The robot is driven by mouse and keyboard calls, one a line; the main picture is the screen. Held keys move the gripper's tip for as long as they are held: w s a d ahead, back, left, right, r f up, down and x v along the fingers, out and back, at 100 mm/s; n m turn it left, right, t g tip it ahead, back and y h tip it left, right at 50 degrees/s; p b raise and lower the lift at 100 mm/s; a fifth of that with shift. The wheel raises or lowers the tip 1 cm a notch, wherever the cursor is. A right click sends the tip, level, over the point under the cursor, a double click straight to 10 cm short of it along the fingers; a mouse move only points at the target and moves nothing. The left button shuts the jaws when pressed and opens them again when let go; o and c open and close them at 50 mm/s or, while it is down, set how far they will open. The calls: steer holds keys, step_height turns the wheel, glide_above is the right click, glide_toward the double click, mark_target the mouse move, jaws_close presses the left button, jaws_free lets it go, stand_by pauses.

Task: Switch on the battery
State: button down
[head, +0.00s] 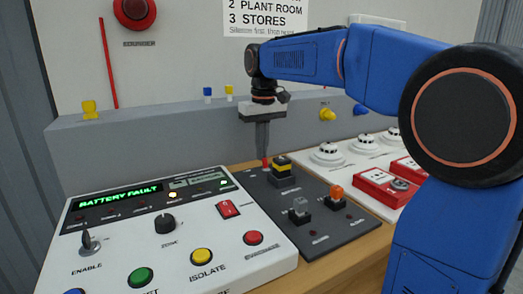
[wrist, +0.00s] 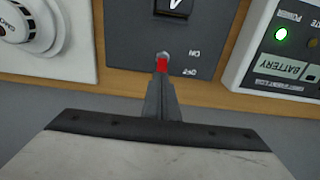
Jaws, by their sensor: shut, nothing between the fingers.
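The battery switch is a small toggle with a red tip (wrist: 161,65) and a metal collar, at the edge of a dark grey panel (wrist: 120,60). ON and OFF are printed beside it; in the wrist view the red tip shows on the OFF side of the collar. My gripper (wrist: 161,80) is shut and empty, its fingertips right at the red tip; I cannot tell if they touch. In the head view my gripper (head: 263,150) points straight down over the panel's back edge, with the red toggle (head: 265,162) just below it.
The white control panel (head: 180,240) reads BATTERY FAULT, with amber and green lights lit. A black-yellow block (head: 284,170) and an orange-topped switch (head: 336,193) stand on the grey panel. White detectors (head: 328,153) and red call points (head: 378,184) are to the right. A grey ledge (head: 150,145) runs behind.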

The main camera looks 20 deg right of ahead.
mark_target(265, 160)
steer(key=shift+s+r+t, duration=0.1)
steer(key=shift+s+t, duration=0.15)
steer(key=shift+t, duration=0.15)
steer(key=t, duration=0.1)
steer(key=s+t, duration=0.1)
steer(key=t, duration=0.1)
steer(key=shift+s+d+r+y, duration=0.2)
steer(key=shift+s+d+y, duration=0.1)
steer(key=shift+s, duration=0.1)
steer(key=shift+s+t, duration=0.15)
steer(key=shift+t, duration=0.35)
steer(key=shift+a, duration=0.1)
steer(key=shift+s+d+r, duration=0.2)
steer(key=shift+s+r, duration=0.15)
steer(key=shift+s, duration=0.3)
steer(key=shift+r, duration=0.1)
